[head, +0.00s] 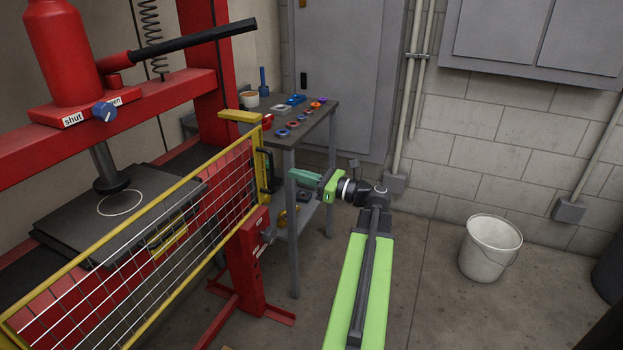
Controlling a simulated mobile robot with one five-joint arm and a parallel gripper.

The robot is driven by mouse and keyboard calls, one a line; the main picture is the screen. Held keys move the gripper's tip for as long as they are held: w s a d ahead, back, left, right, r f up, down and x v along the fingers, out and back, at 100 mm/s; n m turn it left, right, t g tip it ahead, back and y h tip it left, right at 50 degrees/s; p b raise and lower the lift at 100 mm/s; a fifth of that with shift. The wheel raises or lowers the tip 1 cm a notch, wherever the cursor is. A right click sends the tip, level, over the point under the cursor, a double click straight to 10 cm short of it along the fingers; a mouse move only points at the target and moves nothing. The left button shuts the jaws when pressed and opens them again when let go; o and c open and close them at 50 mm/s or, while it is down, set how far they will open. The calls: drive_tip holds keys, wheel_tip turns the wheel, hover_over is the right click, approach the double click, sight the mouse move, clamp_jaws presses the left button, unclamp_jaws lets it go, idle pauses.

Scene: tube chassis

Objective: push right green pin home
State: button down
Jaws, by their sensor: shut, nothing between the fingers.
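My gripper (303,179) is near the middle of the head view, at the end of my light green arm. Its teal fingers are shut with nothing between them and point left toward the press's right red post (250,255). I cannot make out a green pin on the post or elsewhere on the press. The fingers appear apart from the post, though depth is hard to judge.
A yellow-framed mesh guard (150,248) stands before the red press (130,100). A grey table (305,128) with several small coloured parts stands behind my gripper. A white bucket (490,248) is on the floor at right. The floor between bucket and arm is clear.

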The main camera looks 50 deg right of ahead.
drive_tip(key=x, duration=0.5)
drive_tip(key=shift+w, duration=0.15)
